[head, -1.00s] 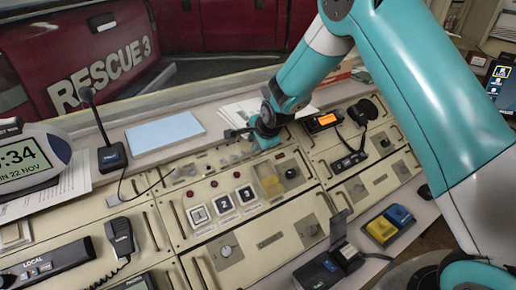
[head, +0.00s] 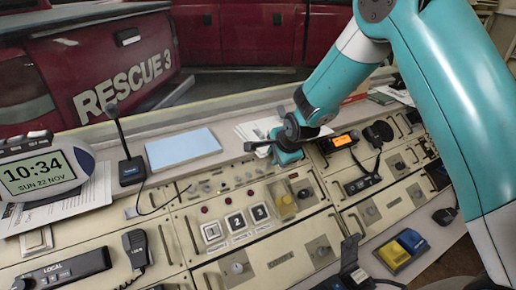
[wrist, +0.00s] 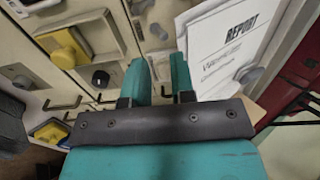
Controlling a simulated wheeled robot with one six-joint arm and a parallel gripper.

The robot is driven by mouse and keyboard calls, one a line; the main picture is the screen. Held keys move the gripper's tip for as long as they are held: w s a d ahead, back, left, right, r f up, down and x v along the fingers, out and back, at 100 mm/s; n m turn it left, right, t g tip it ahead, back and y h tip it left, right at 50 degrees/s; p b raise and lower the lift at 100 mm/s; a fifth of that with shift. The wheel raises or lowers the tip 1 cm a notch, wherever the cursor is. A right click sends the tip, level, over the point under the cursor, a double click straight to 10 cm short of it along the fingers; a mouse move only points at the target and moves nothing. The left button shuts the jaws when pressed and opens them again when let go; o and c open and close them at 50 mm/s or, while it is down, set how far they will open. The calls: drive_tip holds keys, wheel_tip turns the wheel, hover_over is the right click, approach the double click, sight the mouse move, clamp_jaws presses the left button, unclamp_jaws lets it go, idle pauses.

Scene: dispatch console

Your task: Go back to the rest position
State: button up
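My gripper (head: 287,152) hangs over the back edge of the console (head: 277,262), close to the white papers (head: 256,130). In the wrist view its two teal fingers (wrist: 160,78) stand apart with nothing between them. My gripper appears above the panel surface, clear of the controls. The yellow button (head: 287,207) and a dark knob (head: 304,193) are on the panel in front of it. The yellow button also shows at the upper left of the wrist view (wrist: 63,50).
A desk microphone (head: 131,170), a clock (head: 45,172) and a blue pad (head: 183,148) stand to the left. A radio with an orange display (head: 342,140) is right of the gripper. A blue and yellow switch box (head: 402,250) sits at lower right. A report sheet (wrist: 228,45) lies near the fingers.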

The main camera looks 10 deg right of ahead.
drive_tip(key=s+a+r+n+g+y, duration=0.1)
drive_tip(key=s+a+r+n+g, duration=0.15)
drive_tip(key=s+r+n, duration=0.45)
drive_tip(key=s+a+r+n+g+y, duration=0.1)
drive_tip(key=s+a+r+n, duration=0.25)
drive_tip(key=s+r, duration=0.5)
drive_tip(key=s+d+r+n+g, duration=0.1)
drive_tip(key=s+r+n+g, duration=0.2)
drive_tip(key=s+n, duration=0.8)
drive_tip(key=s, duration=0.8)
drive_tip(key=shift+s+n+y, duration=0.3)
drive_tip(key=shift+s+n, duration=0.05)
